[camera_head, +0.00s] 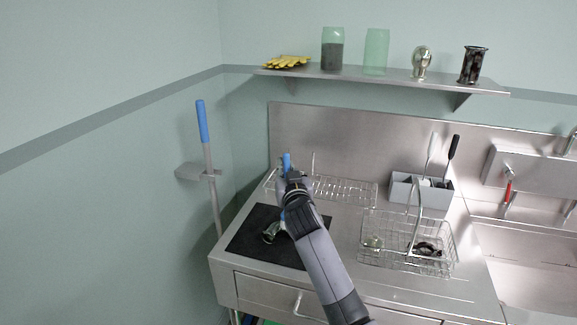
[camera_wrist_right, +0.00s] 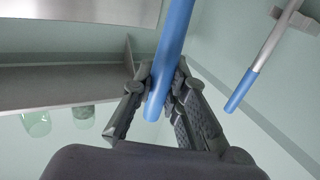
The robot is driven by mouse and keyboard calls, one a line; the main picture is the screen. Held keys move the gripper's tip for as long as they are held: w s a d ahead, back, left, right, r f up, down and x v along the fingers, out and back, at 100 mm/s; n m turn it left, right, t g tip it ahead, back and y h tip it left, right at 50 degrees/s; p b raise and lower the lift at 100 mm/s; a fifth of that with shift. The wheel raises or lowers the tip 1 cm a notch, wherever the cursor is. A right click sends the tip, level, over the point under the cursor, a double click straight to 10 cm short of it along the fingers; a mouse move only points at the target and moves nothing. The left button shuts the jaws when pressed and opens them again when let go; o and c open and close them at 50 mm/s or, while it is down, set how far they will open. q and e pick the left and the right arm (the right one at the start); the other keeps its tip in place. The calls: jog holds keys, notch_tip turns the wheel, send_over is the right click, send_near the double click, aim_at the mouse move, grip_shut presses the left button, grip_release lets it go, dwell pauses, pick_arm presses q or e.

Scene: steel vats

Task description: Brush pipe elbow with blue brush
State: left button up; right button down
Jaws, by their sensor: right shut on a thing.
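My right gripper (camera_head: 287,180) is shut on the blue brush (camera_head: 286,161) and holds it over the left part of the counter. The brush's blue handle also shows between the fingers in the right wrist view (camera_wrist_right: 172,50). My arm hides much of the brush, and its bristles cannot be made out. A shiny metal piece, seemingly the pipe elbow (camera_head: 270,232), lies on the black mat (camera_head: 255,245), just left of my forearm and partly behind it. I cannot tell whether the brush touches it. My left gripper is not in view.
A wire rack (camera_head: 345,190) stands behind the mat. A wire basket (camera_head: 375,255) with metal parts and a grey holder (camera_head: 403,190) with brushes stand to the right. A blue-handled pole (camera_head: 203,122) hangs on the left wall. A shelf (camera_head: 390,83) holds jars.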

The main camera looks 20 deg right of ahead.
jog(key=shift+s+a, duration=0.25)
jog(key=shift+s, duration=0.05)
dwell(1.1)
